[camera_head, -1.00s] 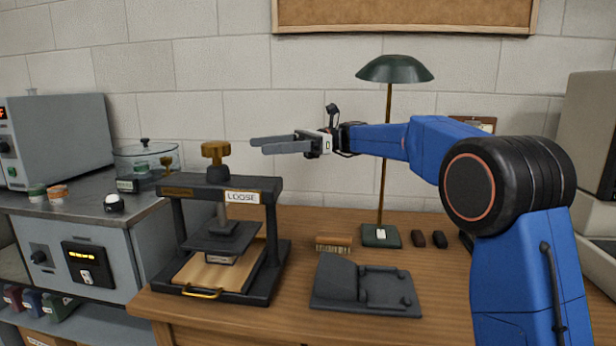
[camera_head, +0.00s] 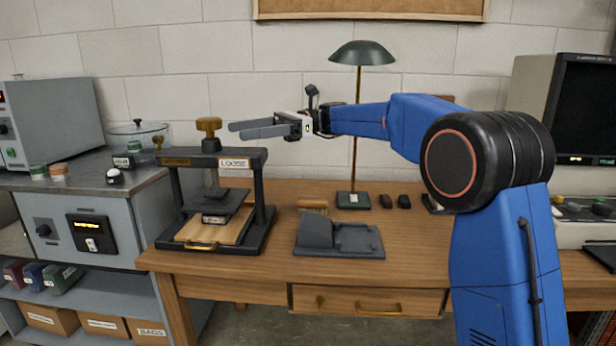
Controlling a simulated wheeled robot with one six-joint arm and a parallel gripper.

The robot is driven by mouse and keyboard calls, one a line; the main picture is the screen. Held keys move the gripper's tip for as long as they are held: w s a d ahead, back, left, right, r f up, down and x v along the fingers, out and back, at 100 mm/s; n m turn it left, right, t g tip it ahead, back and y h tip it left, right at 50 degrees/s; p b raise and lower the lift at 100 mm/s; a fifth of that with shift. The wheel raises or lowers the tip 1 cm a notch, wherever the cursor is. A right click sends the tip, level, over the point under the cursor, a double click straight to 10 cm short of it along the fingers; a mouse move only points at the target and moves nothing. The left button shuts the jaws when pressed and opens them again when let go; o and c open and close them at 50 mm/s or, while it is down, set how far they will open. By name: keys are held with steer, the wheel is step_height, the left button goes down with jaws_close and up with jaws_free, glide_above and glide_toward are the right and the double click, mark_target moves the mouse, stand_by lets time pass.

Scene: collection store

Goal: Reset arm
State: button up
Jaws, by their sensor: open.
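My gripper (camera_head: 236,130) is at the end of my blue arm, held in the air above the wooden desk (camera_head: 420,240). Its two grey fingers point left, apart and with nothing between them. They are to the right of the brass knob of a black press (camera_head: 262,215) labelled LOOSE, and look higher than its crossbar. A wooden board (camera_head: 190,231) lies on the press base, and a small block sits under the press plate.
A green lamp (camera_head: 361,53) stands behind my arm. A dark grey cradle (camera_head: 310,233) and a brush (camera_head: 312,204) lie on the desk. A monitor (camera_head: 535,80) is at right. A grey cabinet (camera_head: 60,215) with a glass jar stands at left.

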steer(key=s+d+f+n+t+h, duration=0.4)
steer(key=s+d+f, duration=0.7)
steer(key=d, duration=0.3)
steer(key=s+d+f+n+t+h, duration=0.4)
steer(key=s+d+f, duration=0.7)
steer(key=d, duration=0.4)
steer(key=s+d+f+n+t+h, duration=0.3)
steer(key=s+d+f+t+h, duration=0.2)
steer(key=s+d+f, duration=0.5)
steer(key=s+d+h, duration=0.2)
steer(key=s+d, duration=0.1)
steer(key=d, duration=0.1)
steer(key=shift+d+f+n, duration=0.3)
steer(key=shift+f+n, duration=0.1)
steer(key=shift+s, duration=0.1)
steer(key=shift+c, duration=0.6)
